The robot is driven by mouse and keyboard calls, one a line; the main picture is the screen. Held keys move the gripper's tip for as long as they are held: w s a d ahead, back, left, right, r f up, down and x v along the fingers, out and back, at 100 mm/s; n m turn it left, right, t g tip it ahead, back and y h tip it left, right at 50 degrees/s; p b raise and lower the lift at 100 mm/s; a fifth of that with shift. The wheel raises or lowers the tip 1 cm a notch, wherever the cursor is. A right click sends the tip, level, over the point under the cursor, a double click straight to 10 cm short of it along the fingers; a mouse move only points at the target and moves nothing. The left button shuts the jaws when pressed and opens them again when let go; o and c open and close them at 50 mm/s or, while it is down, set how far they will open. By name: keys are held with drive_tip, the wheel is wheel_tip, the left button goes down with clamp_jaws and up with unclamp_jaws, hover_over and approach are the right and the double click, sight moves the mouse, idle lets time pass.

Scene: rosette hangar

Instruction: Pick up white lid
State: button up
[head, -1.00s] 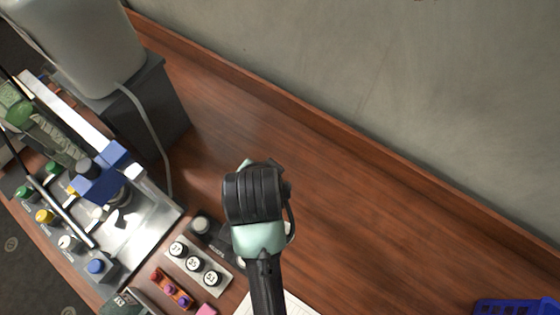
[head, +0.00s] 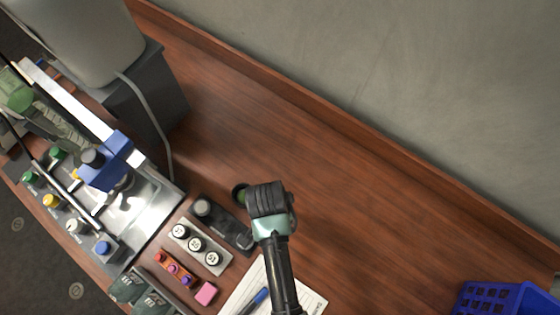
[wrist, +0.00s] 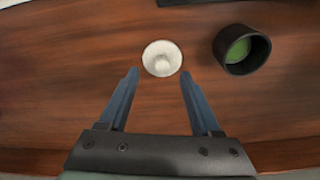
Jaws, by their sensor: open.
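The white lid (wrist: 162,56) is a small round disc with a raised middle, lying on the brown wooden table. It shows in the wrist view just beyond and between my fingertips. My gripper (wrist: 159,73) is open, with nothing held, and its two blue-grey fingers point toward the lid. In the head view my arm's dark wrist hides the fingers and the lid.
A black cup with a green inside (wrist: 241,49) lies just right of the lid; it also shows in the head view (head: 240,194). Labelled black-capped jars (head: 196,244), a pink block (head: 206,293) and paper (head: 256,281) are nearby. A blue basket (head: 490,298) stands lower right.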

drive_tip(key=shift+w+f, duration=0.15)
drive_tip(key=shift+f, duration=0.75)
drive_tip(key=shift+w+f, duration=0.1)
drive_tip(key=shift+f, duration=0.75)
drive_tip(key=shift+c, duration=0.2)
clamp_jaws()
